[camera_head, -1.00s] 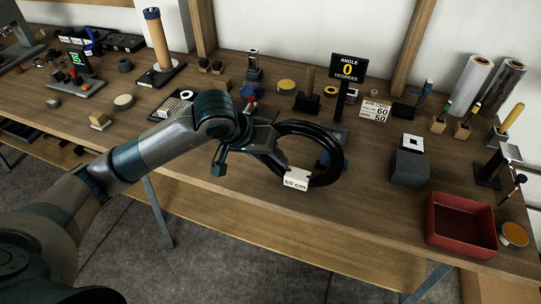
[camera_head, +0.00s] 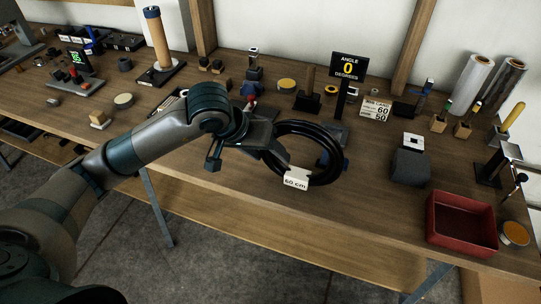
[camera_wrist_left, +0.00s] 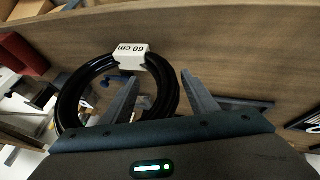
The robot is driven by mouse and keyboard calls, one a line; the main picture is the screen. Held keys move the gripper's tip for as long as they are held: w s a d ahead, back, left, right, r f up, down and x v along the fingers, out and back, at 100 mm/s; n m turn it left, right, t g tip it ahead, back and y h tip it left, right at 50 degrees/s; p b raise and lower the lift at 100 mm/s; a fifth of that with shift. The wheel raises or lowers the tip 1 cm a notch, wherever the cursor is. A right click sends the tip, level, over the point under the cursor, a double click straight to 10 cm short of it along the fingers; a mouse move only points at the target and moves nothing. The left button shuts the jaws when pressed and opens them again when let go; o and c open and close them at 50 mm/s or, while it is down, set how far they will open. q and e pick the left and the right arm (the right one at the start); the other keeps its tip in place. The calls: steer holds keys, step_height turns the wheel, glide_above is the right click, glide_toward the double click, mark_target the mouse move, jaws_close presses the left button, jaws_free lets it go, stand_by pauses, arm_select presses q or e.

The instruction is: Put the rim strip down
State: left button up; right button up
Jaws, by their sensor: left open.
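The rim strip (camera_head: 334,168) is a black coil with a white "60 cm" tag (camera_head: 296,179). In the head view it appears at the middle of the bench's front part; whether it lies fully flat is hard to tell. My left gripper (camera_head: 280,154) is at the coil's left side, partly covering it. In the left wrist view the coil (camera_wrist_left: 69,101) shows below the open left gripper (camera_wrist_left: 158,84). One finger overlaps the inside of the ring, the other is outside it, and the coil's side runs between them without being clamped. My right gripper is not in view.
A dark block with a white top (camera_head: 409,165) and an empty red tray (camera_head: 462,246) stand to the right. An angle sign (camera_head: 348,68) stands behind the coil, near a small blue-and-grey fixture. The bench front edge is close; bare wood lies right of the coil.

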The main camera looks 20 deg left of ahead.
arm_select(q)
steer(key=b+v, duration=0.1)
steer(key=v, duration=0.9)
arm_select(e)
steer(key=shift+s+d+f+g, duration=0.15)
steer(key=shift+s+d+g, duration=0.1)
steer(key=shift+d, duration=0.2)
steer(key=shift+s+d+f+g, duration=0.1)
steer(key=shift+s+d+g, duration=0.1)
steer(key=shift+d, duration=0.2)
arm_select(q)
steer(key=shift+r, duration=0.15)
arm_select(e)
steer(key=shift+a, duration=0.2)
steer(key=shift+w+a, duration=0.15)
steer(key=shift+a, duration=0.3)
